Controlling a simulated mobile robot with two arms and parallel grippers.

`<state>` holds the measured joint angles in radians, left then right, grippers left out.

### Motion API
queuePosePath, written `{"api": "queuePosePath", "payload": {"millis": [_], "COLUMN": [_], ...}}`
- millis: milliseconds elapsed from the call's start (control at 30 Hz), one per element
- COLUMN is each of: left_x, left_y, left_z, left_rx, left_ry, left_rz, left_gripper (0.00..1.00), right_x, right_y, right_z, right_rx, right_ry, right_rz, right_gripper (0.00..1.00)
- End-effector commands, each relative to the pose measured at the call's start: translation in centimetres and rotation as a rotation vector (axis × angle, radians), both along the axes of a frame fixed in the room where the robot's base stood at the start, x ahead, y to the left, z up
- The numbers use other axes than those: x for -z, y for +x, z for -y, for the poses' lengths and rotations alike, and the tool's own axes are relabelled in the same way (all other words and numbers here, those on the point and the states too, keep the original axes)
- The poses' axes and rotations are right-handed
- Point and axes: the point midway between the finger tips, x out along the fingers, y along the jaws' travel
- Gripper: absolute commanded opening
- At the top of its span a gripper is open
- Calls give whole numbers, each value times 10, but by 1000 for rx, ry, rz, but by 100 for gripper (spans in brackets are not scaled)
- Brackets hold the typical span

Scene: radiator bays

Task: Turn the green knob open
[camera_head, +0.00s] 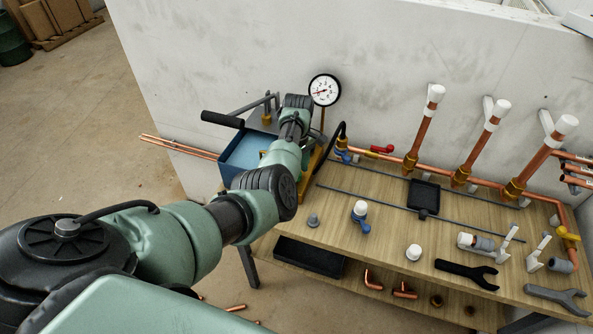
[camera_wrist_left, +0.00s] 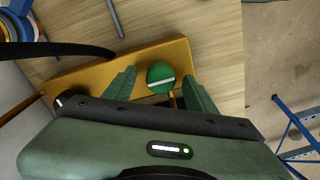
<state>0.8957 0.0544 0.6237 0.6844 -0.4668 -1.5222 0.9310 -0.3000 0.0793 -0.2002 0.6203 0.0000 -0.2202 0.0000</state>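The green knob (camera_wrist_left: 161,76) is round with a white stripe across its top, seen in the left wrist view. It sits on a yellow-orange block (camera_wrist_left: 100,72). The stripe runs nearly level in that view, roughly along the block's length. My left gripper (camera_wrist_left: 160,74) is open, with one green finger on each side of the knob and a visible gap on both sides. In the head view my left arm hides the knob and the fingers; part of the yellow block (camera_head: 312,165) shows beside the arm. My right gripper is not in view.
A pressure gauge (camera_head: 324,90) stands beside my arm. A blue tank with a black handle (camera_head: 222,119) is left of it. A black hose (camera_wrist_left: 75,53) passes near the block. The wooden bench (camera_head: 385,215) holds copper pipes, valves, fittings and a black wrench (camera_head: 466,273).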

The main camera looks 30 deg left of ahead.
Motion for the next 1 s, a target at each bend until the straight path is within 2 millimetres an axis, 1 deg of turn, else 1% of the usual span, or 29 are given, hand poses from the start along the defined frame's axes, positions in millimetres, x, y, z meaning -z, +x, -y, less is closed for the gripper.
{"api": "queuePosePath", "payload": {"millis": [200,300,367,600,700,833,1000], "left_x": [1,-3,-9,-49,-63,-74,-77], "left_y": [-1,0,0,2,3,2,2], "left_z": [2,2,2,1,1,2,1], "left_rx": [2,2,2,1,1,2,2], "left_ry": [-4,-3,-2,-1,-2,-2,-3], "left_rz": [-3,-3,0,2,1,-1,-3], "left_gripper": [56,56,56,56,56,56,56], "right_x": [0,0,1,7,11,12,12], "right_y": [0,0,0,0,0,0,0], "right_z": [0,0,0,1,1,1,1], "right_rx": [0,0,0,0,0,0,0], "right_ry": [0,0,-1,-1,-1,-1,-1], "right_rz": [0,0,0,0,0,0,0], "right_gripper": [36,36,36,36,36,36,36]}}
